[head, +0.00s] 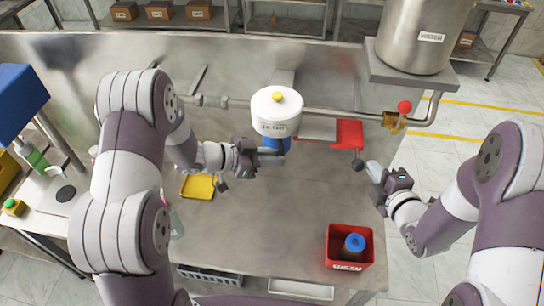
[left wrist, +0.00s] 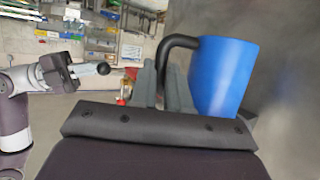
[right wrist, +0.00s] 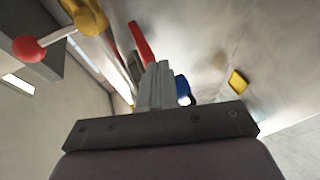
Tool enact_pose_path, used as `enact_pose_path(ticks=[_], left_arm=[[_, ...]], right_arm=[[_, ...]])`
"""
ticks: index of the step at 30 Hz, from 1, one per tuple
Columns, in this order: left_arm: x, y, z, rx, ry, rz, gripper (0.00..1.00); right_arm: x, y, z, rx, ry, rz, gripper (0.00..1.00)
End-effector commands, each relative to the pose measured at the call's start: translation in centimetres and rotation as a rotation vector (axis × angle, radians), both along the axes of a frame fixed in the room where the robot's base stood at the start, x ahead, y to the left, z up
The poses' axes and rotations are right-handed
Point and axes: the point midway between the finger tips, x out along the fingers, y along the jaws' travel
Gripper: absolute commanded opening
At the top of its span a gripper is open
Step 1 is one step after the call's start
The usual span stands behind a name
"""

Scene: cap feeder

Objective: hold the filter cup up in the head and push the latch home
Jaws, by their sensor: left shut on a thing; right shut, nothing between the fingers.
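The white filter head (head: 277,112) has a yellow knob on top and sits on the pipe. The blue filter cup (head: 277,145) is directly under it; the seam between them is not clear. My left gripper (head: 268,152) is shut on the cup's black handle, seen in the left wrist view (left wrist: 180,42) beside the blue wall (left wrist: 222,75). My right gripper (head: 374,168) is shut and empty, right of the cup. A dark ball (head: 358,165) is at its fingertips; I cannot tell whether they touch. I cannot clearly make out the latch.
A red bar (head: 349,134) lies right of the head, near a yellow valve with a red ball (head: 404,107). A steel tank (head: 415,40) stands back right. A red bin (head: 349,262) holds a blue-topped brown cylinder. A yellow tray (head: 198,186) lies left; the front middle is clear.

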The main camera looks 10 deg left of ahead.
Motion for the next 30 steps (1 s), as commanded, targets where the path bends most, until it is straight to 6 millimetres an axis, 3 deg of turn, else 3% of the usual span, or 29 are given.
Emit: enact_pose_path(ticks=[30], left_arm=[[0.0, 0.0, 0.1, 0.0, -0.002, -0.001, 0.0]], right_arm=[[0.0, 4.1, 0.0, 0.0, 0.0, 0.003, 0.0]])
